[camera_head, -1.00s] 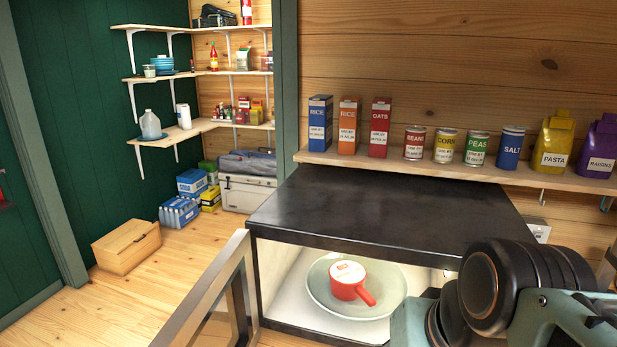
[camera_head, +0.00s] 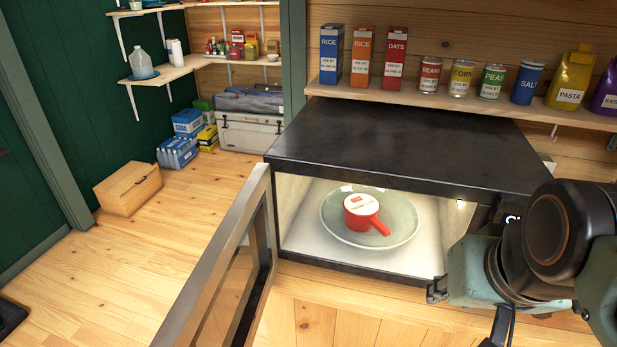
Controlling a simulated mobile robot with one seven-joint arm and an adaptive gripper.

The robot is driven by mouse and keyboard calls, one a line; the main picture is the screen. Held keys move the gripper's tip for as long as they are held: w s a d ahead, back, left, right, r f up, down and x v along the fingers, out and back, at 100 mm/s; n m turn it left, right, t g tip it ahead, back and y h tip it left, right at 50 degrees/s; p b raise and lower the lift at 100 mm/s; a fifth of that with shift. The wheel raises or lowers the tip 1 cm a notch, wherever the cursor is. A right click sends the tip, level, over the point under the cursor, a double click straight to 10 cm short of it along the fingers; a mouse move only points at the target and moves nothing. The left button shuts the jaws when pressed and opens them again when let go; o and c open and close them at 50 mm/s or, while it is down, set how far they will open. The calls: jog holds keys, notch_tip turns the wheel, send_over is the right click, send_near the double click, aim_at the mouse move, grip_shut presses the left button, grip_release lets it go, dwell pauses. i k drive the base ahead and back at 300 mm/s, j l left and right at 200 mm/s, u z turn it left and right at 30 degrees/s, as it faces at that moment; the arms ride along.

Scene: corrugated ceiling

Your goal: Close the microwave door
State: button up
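The black microwave (camera_head: 400,135) stands below the shelf with its front open and its inside lit. Its door (camera_head: 222,265), a metal-edged frame with a dark window, stands wide open at the left and projects toward me. Inside, a red pot-like cup (camera_head: 362,213) with a handle and a white label sits on a pale round plate (camera_head: 335,228). My teal and black arm is at the right, by the microwave's right front edge and far from the door. Dark parts at its lower end may belong to my gripper, but its fingers cannot be made out clearly.
A wall shelf (camera_head: 440,97) above the microwave holds boxes, cans and bags. A wooden box (camera_head: 128,188), a white cooler (camera_head: 248,135) and several blue packs (camera_head: 177,152) stand at the back left. Wooden floor (camera_head: 130,270) left of the door is clear.

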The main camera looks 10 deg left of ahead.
aim_at(222, 303)
jog(key=j+z, duration=0.1)
jog(key=z, duration=0.3)
jog(key=k+z, duration=0.15)
jog(key=z, duration=0.25)
jog(key=k+j+z, duration=0.1)
jog(key=z, duration=0.3)
jog(key=k+j+z, duration=0.1)
jog(key=k+z, duration=0.35)
jog(key=k, duration=0.25)
jog(key=k+j+u, duration=0.1)
jog(key=k+u, duration=0.15)
jog(key=u, duration=0.15)
jog(key=k+j+u, duration=0.15)
jog(key=u, duration=0.3)
jog(key=k+j+u, duration=0.1)
jog(key=u, duration=0.2)
jog(key=k+j+u, duration=0.15)
jog(key=u, duration=0.2)
jog(key=z, duration=0.55)
jog(key=k+j+u, duration=0.3)
jog(key=i+l+z, duration=0.3)
jog(key=i, duration=0.15)
